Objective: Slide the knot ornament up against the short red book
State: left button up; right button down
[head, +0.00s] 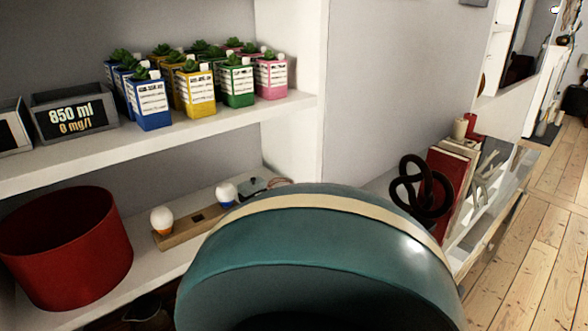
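The dark knot ornament (420,187) stands upright on the shelf at the right, beside a row of books. It overlaps the face of a red book (441,164) at the near end of that row. I cannot tell whether they touch or a small gap lies between them. Another dark red spine shows farther along the row, so which one is the short red book is not certain. The lower edge of the knot is close to the teal shape in front. Neither of my grippers is in view.
A large teal rounded shape (330,245) with a cream band fills the lower middle and hides part of the shelf. Left are a red pot (66,248), egg-like items on a wooden board (197,226), and plant boxes (193,88) above. Floorboards (520,260) are clear at right.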

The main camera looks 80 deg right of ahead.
aim_at(418, 191)
jog(key=z, duration=1.85)
